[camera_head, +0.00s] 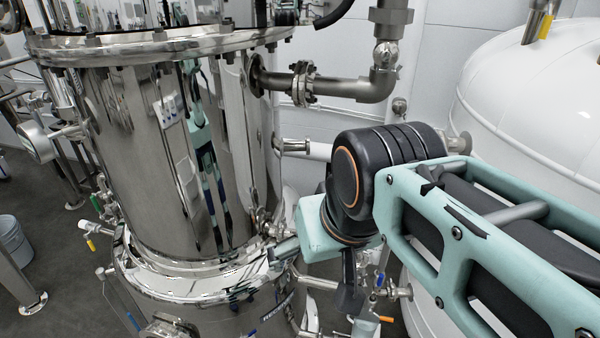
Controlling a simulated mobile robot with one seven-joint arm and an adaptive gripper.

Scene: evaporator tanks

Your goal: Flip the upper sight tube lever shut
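The tall polished steel tank (110,150) fills the left half of the head view. Small valves with coloured levers sit around it: a yellow lever (91,244) at the left, a blue lever (380,280) and an orange lever (386,319) at the lower right. I cannot tell which of these, if any, is the upper sight tube lever. My gripper (350,292) shows only as a dark part below my teal wrist, close to the tank's right side and the blue-lever valve. Its fingertips are not clear, and I cannot see whether it touches anything.
A flanged pipe (340,88) leaves the tank above my wrist. A short pipe stub (295,146) juts out below it. A large white tank (540,90) stands behind my arm at the right. A grey bucket (14,242) is on the floor at the far left.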

